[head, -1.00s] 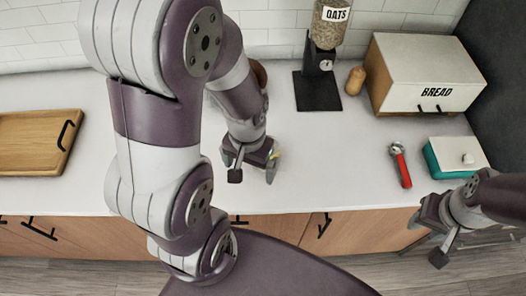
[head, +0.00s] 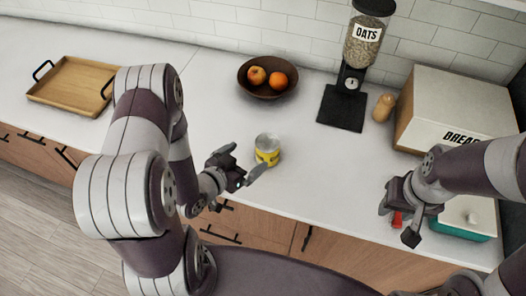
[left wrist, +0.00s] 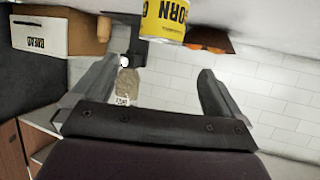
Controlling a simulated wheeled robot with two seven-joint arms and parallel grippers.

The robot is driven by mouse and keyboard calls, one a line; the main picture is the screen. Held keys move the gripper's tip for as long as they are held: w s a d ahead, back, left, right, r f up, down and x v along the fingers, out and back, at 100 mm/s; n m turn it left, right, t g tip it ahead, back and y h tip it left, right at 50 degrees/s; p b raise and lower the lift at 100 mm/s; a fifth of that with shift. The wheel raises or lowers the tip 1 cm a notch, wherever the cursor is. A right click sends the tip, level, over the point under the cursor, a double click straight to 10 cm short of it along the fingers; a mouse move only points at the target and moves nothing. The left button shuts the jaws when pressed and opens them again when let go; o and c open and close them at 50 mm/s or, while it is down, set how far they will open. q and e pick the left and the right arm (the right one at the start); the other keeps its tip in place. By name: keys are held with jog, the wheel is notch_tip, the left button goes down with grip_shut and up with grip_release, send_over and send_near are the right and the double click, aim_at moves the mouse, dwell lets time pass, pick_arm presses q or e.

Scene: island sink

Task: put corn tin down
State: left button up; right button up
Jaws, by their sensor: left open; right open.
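The corn tin (head: 267,150), a yellow can with a silver top, stands upright on the white counter (head: 330,190). It also shows at the top of the left wrist view (left wrist: 168,20), upside down there, with "CORN" on its label. My left gripper (head: 240,170) is open just left of the tin in the head view, apart from it and empty. My right gripper (head: 400,220) is open and empty at the right, in front of the red-handled tool and the teal box.
A fruit bowl (head: 267,88) stands behind the tin. An oats dispenser (head: 345,110), pepper mill (head: 383,107) and bread box (head: 450,105) are at the back right. A teal box with white lid (head: 465,220) is at the right. A wooden tray (head: 75,85) lies far left.

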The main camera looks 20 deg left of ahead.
aim_at(266, 143)
pick_arm(q)
jog(key=p+x, duration=0.1)
jog(key=x, duration=0.6)
jog(key=shift+w+d+p, duration=0.15)
jog(key=shift+w+p, duration=0.15)
jog(key=shift+w, duration=0.05)
jog(key=x, duration=0.2)
jog(key=p+x, duration=0.1)
jog(key=x, duration=0.1)
jog(key=shift+s+f, duration=0.1)
jog(key=shift+f, duration=0.2)
jog(key=shift+w+f, duration=0.15)
jog(key=shift+w, duration=0.1)
jog(key=shift+s, duration=0.1)
jog(key=c, duration=1.3)
pick_arm(e)
jog(key=r, duration=0.3)
jog(key=shift+w+a, duration=0.1)
jog(key=shift+a, duration=0.15)
